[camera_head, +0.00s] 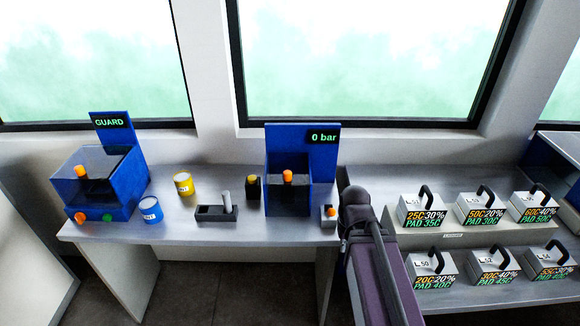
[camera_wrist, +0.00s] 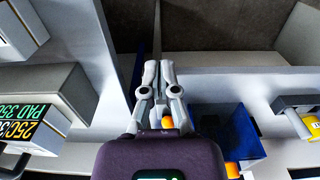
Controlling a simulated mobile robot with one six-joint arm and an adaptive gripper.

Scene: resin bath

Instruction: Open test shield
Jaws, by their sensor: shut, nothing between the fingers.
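The blue test unit (camera_head: 303,205) stands on the bench with a panel reading "0 bar". Its dark see-through front, likely the test shield (camera_head: 287,190), carries an orange knob (camera_head: 287,176) and looks closed. A blue housing (camera_wrist: 243,135), probably this unit, shows at lower right in the wrist view, with an orange knob (camera_wrist: 232,170) near it. My gripper (camera_wrist: 158,66) is shut and empty. It lies left of that housing in the wrist view. Another orange piece (camera_wrist: 167,122) shows beside its fingers. In the head view my gripper is hidden behind my arm.
A small box with an orange button (camera_head: 329,212) stands right of the unit. A dark block with a yellow top (camera_head: 253,187), grey holder (camera_head: 217,212), yellow can (camera_head: 183,184), blue can (camera_head: 150,210) and GUARD machine (camera_head: 105,180) stand left.

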